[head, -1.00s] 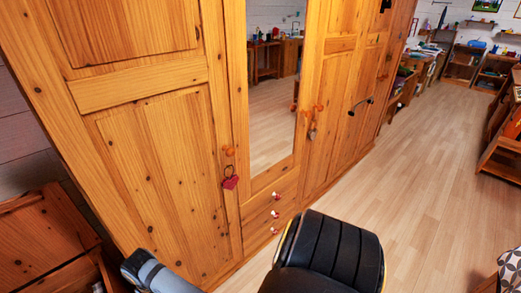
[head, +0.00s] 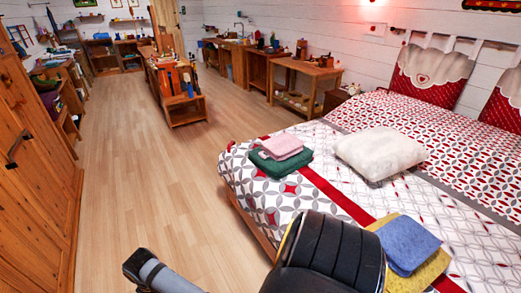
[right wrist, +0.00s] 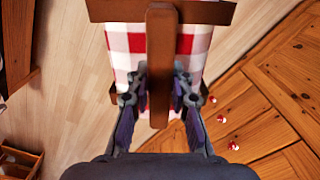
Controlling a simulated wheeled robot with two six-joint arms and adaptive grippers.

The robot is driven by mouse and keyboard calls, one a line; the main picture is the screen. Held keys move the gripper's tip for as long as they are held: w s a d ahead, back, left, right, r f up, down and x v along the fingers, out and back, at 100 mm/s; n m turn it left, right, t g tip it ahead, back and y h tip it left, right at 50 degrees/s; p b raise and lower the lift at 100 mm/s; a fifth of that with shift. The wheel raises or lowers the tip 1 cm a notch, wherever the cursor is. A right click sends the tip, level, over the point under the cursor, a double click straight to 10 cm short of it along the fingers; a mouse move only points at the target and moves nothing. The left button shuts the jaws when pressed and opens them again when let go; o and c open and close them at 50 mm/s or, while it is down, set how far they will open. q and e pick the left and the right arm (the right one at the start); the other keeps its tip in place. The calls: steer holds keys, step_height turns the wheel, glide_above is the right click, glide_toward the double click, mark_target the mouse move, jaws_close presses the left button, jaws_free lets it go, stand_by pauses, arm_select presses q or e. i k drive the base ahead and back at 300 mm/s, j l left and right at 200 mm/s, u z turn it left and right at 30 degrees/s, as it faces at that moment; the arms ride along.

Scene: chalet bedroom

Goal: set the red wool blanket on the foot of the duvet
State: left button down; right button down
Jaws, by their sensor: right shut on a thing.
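My right gripper (right wrist: 158,98) shows in the right wrist view. It is shut on the upright brown wooden bar (right wrist: 161,55) of a thing with red-and-white checked cloth (right wrist: 122,45) behind the bar. I cannot tell what the whole thing is. The duvet (head: 255,188), white and grey patterned with a red stripe, covers the bed in the head view. Pink cloth (head: 283,146) lies on green cloth (head: 279,165) at its near left. Blue cloth (head: 408,243) lies on yellow cloth (head: 424,274) at the front. I cannot make out a red wool blanket. My left gripper is out of view.
A cream pillow or folded blanket (head: 380,152) lies mid-bed. A low shelf (head: 177,100) and tables (head: 310,75) stand farther back. The floor (head: 150,180) between is clear.

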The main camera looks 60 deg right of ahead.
mark_target(321, 201)
steer(key=i+z, duration=0.15)
steer(key=z, duration=1.3)
steer(key=i+j, duration=1.15)
steer(key=i+z, duration=0.1)
steer(key=z, duration=1.2)
